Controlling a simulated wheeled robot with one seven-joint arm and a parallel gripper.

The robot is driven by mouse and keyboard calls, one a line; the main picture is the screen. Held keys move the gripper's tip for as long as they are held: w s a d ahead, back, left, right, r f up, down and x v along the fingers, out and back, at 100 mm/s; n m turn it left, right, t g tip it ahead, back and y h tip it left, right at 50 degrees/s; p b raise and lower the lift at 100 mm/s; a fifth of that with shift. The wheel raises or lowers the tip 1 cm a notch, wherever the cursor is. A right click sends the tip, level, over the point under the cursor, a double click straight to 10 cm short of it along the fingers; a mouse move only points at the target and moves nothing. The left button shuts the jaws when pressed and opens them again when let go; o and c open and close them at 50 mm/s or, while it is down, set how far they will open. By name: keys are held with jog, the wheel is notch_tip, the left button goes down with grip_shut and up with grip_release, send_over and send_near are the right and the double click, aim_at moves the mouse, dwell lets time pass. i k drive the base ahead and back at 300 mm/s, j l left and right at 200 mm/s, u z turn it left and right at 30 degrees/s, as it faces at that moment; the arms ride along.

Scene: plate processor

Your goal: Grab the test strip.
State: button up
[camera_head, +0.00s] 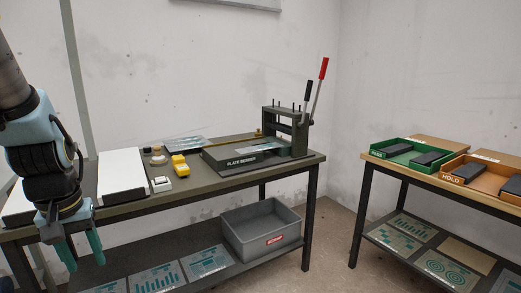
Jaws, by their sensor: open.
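I cannot tell for certain which thing is the test strip; nothing in view is marked with that name. A thin pale blue plate (183,144) lies at the back of the dark workbench (215,188). Another pale piece (258,148) lies on the dark plate bender (240,159), whose lettering faces me. My gripper (85,266) hangs at the left, fingers pointing down and apart, with nothing between them. It is in front of the bench's left part, well to the left of the bender and both pale pieces.
Yellow blocks (179,166) and a small white item (161,184) sit mid-bench, right of a white panel (122,177). The bender's red-tipped lever (318,88) stands tall. A grey bin (262,229) is on the lower shelf. A second table at right holds a green tray (393,154) and an orange HOLD tray (452,176).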

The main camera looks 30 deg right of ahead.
aim_at(271, 145)
jog(key=k+l+u, duration=0.1)
jog(key=l+u, duration=0.15)
jog(key=l, duration=0.65)
jog(key=l+u, duration=0.2)
jog(key=l, duration=0.55)
jog(key=l+u, duration=0.2)
jog(key=l, duration=0.55)
jog(key=k+l+u, duration=0.2)
jog(key=l, duration=0.5)
jog(key=i+l, duration=0.15)
